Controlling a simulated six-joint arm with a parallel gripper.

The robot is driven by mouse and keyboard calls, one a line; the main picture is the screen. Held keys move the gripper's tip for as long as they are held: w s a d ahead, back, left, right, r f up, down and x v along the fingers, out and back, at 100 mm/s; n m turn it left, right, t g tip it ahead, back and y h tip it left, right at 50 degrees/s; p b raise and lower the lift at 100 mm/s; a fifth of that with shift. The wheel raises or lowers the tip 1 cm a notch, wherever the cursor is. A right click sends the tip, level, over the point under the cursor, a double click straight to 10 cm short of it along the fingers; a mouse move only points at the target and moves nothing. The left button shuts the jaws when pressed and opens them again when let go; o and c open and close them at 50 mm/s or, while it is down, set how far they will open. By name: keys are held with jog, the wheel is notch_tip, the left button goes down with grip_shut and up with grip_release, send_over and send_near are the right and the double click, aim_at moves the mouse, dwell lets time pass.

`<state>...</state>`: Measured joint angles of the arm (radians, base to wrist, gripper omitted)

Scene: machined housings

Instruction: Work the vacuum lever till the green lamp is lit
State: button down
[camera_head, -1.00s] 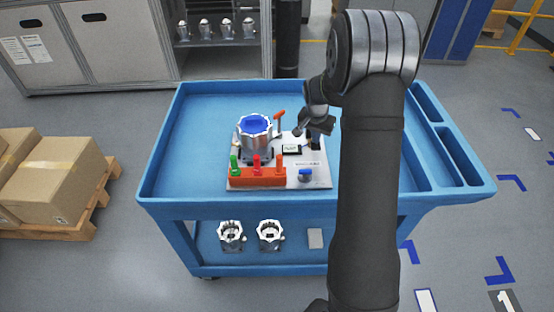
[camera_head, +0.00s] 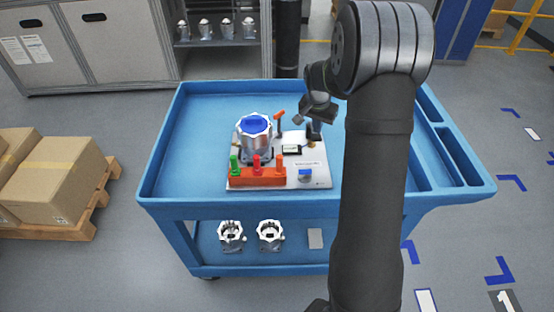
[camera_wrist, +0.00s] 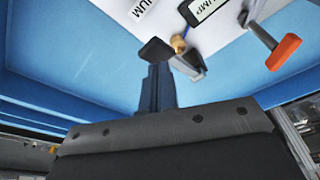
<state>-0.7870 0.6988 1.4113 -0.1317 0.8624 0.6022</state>
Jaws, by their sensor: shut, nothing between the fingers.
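The vacuum lever has an orange handle (camera_head: 279,115) and stands at the back of the white plate, right of the blue-topped housing (camera_head: 254,132). In the wrist view the orange handle (camera_wrist: 284,52) is at the upper right, on a grey arm. My gripper (camera_head: 300,118) is shut and empty, above the back right of the plate, right of the lever and apart from it. I cannot make out a lit green lamp in either view.
The blue cart top (camera_head: 195,125) is clear to the left.

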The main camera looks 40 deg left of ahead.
aim_at(315, 137)
jog(key=shift+f, duration=0.1)
dwell(2.9)
dwell(0.6)
jog(key=shift+f, duration=3)
jog(key=shift+r, duration=3.1)
jog(key=shift+f, duration=0.1)
